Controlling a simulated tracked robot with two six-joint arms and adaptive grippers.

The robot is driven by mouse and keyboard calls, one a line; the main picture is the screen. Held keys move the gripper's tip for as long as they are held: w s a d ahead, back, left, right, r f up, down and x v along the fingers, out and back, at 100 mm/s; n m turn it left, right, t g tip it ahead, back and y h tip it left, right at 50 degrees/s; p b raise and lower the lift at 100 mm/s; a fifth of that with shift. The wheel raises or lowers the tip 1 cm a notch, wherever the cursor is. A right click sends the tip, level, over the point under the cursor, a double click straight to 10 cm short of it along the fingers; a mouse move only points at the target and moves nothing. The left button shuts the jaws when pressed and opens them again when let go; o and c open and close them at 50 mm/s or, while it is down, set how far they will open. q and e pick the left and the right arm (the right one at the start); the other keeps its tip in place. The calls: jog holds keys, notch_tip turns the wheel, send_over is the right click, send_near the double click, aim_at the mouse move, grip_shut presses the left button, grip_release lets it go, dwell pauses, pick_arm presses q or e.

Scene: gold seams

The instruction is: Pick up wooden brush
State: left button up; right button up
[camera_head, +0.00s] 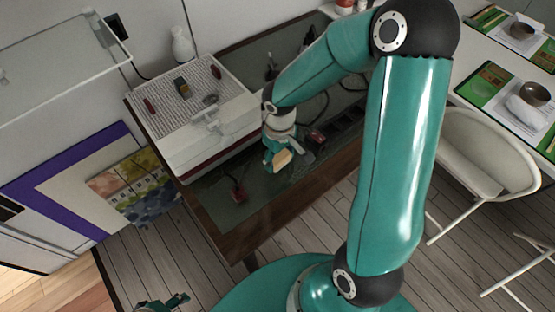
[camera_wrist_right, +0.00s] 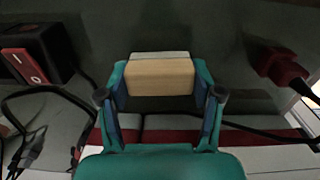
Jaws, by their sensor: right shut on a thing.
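The wooden brush (camera_head: 283,158) is a small tan block held at the tip of my right gripper (camera_head: 276,160), over the dark table top. In the right wrist view the brush (camera_wrist_right: 160,78) sits between the two fingers of the gripper (camera_wrist_right: 160,95), which press on its ends. A paler strip shows along its far edge. I cannot tell for sure whether it is clear of the table. A small part of my left gripper (camera_head: 168,303) shows at the bottom edge of the head view; its opening is unclear.
A white box-like machine (camera_head: 215,125) with small items on top stands left of the gripper. A red plug (camera_head: 238,192) lies near the table's front, and a dark red-switched power strip (camera_head: 318,137) with cables lies to the right. A white chair (camera_head: 480,160) stands further right.

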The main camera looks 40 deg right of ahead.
aim_at(279, 156)
notch_tip(279, 156, up, 18)
jog(key=p, duration=0.1)
jog(key=shift+r, duration=0.25)
